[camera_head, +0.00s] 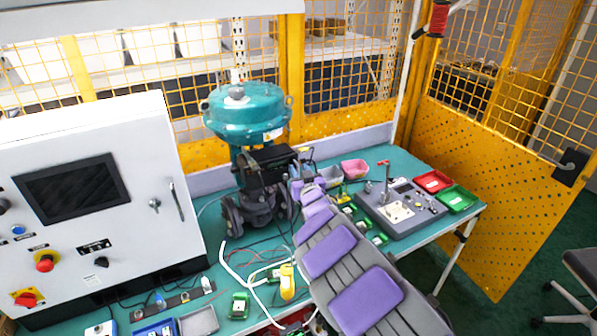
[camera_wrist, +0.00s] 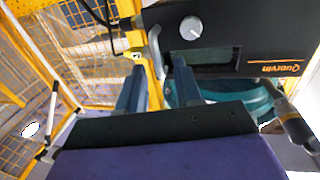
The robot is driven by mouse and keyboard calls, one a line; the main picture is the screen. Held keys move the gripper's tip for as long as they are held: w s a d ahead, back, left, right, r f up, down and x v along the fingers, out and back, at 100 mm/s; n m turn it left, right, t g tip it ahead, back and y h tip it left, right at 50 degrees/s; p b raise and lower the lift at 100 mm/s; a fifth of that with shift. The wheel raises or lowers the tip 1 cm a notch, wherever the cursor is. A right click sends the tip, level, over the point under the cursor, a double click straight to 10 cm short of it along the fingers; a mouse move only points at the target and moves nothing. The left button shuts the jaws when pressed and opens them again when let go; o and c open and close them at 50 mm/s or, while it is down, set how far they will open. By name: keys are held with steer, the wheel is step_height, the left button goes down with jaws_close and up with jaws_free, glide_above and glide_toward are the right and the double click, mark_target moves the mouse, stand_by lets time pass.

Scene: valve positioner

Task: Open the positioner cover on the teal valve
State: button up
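The teal valve (camera_head: 245,115) stands upright on the bench, its round teal head above a dark body. The black positioner (camera_head: 268,160) is mounted on its front, partly hidden by my arm. In the wrist view the black positioner face (camera_wrist: 255,28) fills the upper right, with a round silver knob (camera_wrist: 191,27), an orange label and a curved pale handle (camera_wrist: 155,50) at its left edge. My gripper (camera_wrist: 159,66) is open, its two blue-grey fingers apart, with the handle between and just beyond the tips. I see no contact. Whether the cover is fully closed cannot be told.
A white control cabinet (camera_head: 95,200) stands left of the valve. A grey fixture (camera_head: 402,208) and red (camera_head: 433,181) and green (camera_head: 456,198) trays are to the right. A yellow mesh fence (camera_head: 350,122) runs behind. Cables and small parts crowd the front of the bench.

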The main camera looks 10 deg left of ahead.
steer(key=shift+w+a, duration=0.2)
steer(key=shift+w, duration=0.25)
jaws_close()
stand_by(0.6)
